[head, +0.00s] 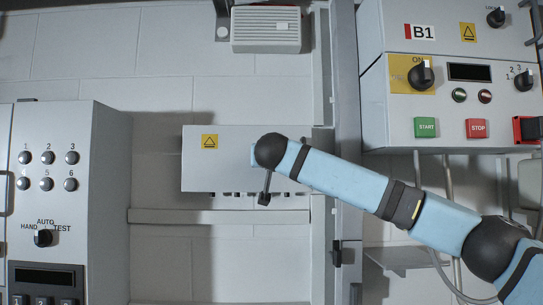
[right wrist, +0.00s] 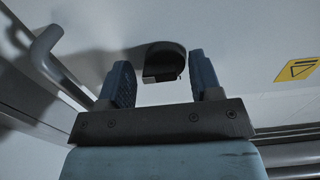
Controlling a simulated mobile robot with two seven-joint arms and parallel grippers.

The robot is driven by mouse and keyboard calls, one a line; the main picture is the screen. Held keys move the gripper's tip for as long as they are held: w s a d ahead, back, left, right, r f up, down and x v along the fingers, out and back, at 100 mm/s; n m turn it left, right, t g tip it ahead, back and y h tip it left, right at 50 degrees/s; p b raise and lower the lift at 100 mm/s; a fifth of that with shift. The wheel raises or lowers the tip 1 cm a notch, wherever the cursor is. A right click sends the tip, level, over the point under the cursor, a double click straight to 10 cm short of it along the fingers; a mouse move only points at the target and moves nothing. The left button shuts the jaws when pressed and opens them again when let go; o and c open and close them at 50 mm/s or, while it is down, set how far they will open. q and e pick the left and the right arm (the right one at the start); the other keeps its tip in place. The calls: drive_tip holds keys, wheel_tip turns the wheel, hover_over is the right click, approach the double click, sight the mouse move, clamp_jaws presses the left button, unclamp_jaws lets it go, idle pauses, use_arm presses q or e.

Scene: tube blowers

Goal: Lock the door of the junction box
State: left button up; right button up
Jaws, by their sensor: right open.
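The junction box (head: 225,182) is a pale grey box with a yellow warning sign (head: 210,142) on its door, at the middle of the head view. The door looks closed there, though my right arm covers its right part. In the right wrist view, a dark rounded lock knob (right wrist: 164,62) sits on the pale door face (right wrist: 235,50). My right gripper (right wrist: 164,82) is open, with its two blue fingers on either side of the knob in the picture; contact is not visible. The fingers are hidden in the head view. My left gripper is not in view.
A control panel (head: 440,110) with knobs and buttons stands at the right, near my right arm. Another cabinet (head: 105,190) with switches stands at the left. In the right wrist view a grey curved bar (right wrist: 48,55) lies left of the fingers.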

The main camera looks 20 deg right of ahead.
drive_tip(key=shift+a, duration=0.15)
drive_tip(key=c, duration=0.7)
drive_tip(key=shift+c, duration=0.2)
drive_tip(key=shift+f, duration=0.1)
